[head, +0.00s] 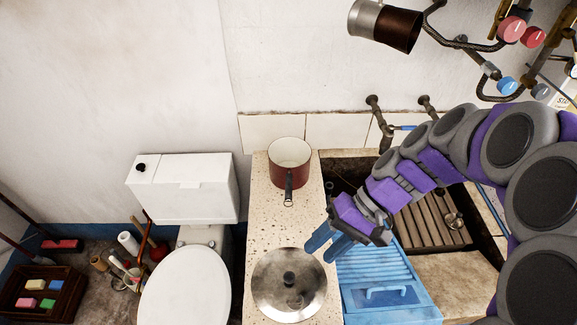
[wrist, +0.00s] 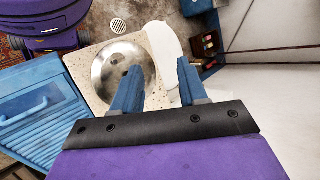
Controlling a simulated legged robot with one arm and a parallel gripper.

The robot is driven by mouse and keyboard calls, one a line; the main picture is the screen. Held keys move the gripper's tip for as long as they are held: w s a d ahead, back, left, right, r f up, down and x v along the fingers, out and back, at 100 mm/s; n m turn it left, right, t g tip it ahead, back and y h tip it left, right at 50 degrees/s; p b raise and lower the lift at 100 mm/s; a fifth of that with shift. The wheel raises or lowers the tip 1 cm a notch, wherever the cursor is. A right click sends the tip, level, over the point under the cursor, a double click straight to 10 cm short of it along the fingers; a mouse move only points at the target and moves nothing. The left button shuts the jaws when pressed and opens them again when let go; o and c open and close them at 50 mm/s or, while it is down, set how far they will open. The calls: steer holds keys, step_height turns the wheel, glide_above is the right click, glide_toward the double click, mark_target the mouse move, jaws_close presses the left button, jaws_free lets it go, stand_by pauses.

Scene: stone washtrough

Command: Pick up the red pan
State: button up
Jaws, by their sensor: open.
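The red pan (head: 289,158) stands upright on the speckled stone counter (head: 262,225), near the wall in the head view. Its dark handle (head: 289,188) points toward the bottom of the picture. The pan looks empty inside. My gripper (head: 324,246) is open and empty, with blue fingers, below and right of the pan handle and apart from it. In the wrist view the gripper's fingers (wrist: 158,82) are spread, with nothing between them held. The red pan does not show in the wrist view.
A round metal lid (head: 289,284) lies on the counter's near end; it also shows in the wrist view (wrist: 118,72). The stone trough (head: 345,165) is to the right, a white toilet (head: 187,285) to the left. Pipes run above.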

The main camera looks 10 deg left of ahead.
steer(key=w+a+f+m+y+p, duration=0.15)
steer(key=w+y, duration=0.25)
steer(key=w, duration=0.4)
steer(key=w+a+f+y+p, duration=0.2)
steer(key=w+a+f+y, duration=0.1)
steer(key=w, duration=0.6)
steer(key=w+d+f+m+t+y+p, duration=0.1)
steer(key=w+d+f+m+t+y, duration=0.15)
steer(key=w+f+t, duration=0.35)
steer(key=w+d+f+m+t+y+p, duration=0.1)
steer(key=w+d+f+p, duration=0.1)
steer(key=w+d+f, duration=0.4)
steer(key=b, duration=0.3)
glide_above(284, 179)
steer(key=s, duration=0.5)
steer(key=f, duration=0.2)
steer(key=shift+w+d+r, duration=0.1)
steer(key=shift+w+d, duration=0.1)
steer(key=shift+d, duration=0.3)
steer(key=shift+c, duration=0.4)
jaws_close()
